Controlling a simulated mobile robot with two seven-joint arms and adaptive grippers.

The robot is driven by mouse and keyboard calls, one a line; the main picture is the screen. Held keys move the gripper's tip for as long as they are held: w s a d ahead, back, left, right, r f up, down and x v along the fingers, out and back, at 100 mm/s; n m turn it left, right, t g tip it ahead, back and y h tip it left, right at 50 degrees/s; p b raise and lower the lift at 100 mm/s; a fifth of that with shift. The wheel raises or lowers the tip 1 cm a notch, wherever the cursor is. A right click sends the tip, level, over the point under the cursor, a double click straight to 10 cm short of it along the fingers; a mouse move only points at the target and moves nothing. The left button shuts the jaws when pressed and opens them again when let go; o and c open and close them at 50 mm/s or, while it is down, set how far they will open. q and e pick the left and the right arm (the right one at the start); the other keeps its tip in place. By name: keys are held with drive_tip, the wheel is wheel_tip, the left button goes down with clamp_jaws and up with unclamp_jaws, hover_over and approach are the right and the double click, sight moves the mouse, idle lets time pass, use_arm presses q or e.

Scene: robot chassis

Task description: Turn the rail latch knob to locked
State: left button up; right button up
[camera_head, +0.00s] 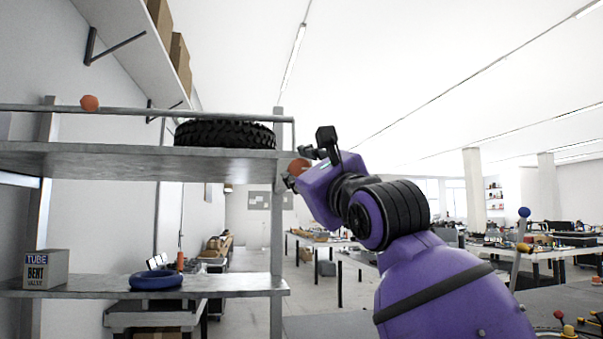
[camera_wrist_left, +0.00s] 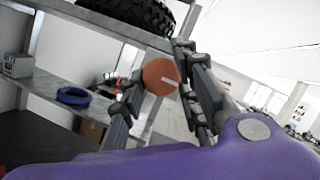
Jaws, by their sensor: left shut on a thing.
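An orange round knob (camera_head: 298,167) is at the right end of the upper shelf, by the metal post. In the left wrist view the knob (camera_wrist_left: 160,76) shows its face with a short pale line pointing to the lower right. My left gripper (camera_wrist_left: 152,90) is shut on this knob, one finger on each side of it. In the head view its fingers (camera_head: 297,174) partly cover the knob. A second orange round piece (camera_head: 89,103) is on the rail (camera_head: 150,111) at the left. My right gripper is not in view.
A black tire (camera_head: 225,134) lies on the upper shelf (camera_head: 100,160) behind the rail. A tube box (camera_head: 46,269) and a blue ring (camera_head: 156,280) are on the lower shelf (camera_head: 230,285). Workbenches stand farther back, with open floor between.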

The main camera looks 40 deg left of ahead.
use_arm(q)
drive_tip(key=shift+n+g, duration=0.4)
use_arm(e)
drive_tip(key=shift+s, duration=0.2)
use_arm(q)
drive_tip(key=shift+n, duration=0.5)
drive_tip(key=n+g+h+p, duration=0.1)
drive_tip(key=n, duration=0.3)
drive_tip(key=n+g+h+p, duration=0.1)
drive_tip(key=n+p, duration=0.1)
drive_tip(key=n, duration=0.3)
drive_tip(key=n+g+h+p, duration=0.1)
drive_tip(key=n+g+p, duration=0.1)
drive_tip(key=n, duration=0.2)
drive_tip(key=shift+w+d+r+n, duration=0.1)
drive_tip(key=shift+r+n, duration=0.1)
drive_tip(key=shift+n, duration=0.1)
drive_tip(key=n+h+p, duration=0.1)
drive_tip(key=n, duration=0.2)
drive_tip(key=shift+h, duration=0.4)
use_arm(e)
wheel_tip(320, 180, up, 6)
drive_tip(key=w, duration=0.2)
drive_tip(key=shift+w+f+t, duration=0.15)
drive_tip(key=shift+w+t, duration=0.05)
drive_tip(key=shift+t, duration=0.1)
use_arm(q)
drive_tip(key=shift+w+f+p, duration=0.1)
drive_tip(key=shift+p, duration=0.2)
